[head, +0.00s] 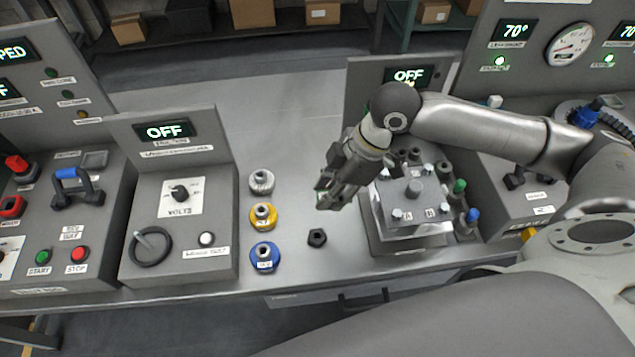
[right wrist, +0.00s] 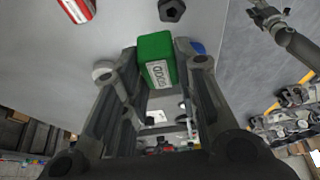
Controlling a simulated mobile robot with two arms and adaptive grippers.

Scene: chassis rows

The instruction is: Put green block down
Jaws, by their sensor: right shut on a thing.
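My right gripper (head: 326,190) hangs above the bench between the spools and the grey fixture. In the right wrist view, its fingers (right wrist: 155,65) are shut on a green block (right wrist: 155,55) with a white printed label. In the head view the block is almost wholly hidden by the fingers. It appears held above the bench (head: 310,275), though the exact gap cannot be told. My left gripper is not in the head view.
A black nut (head: 317,238) lies just in front of the right gripper. Silver (head: 261,182), yellow (head: 263,217) and blue (head: 265,257) spools stand to the left. The grey fixture (head: 413,190) stands close on the right.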

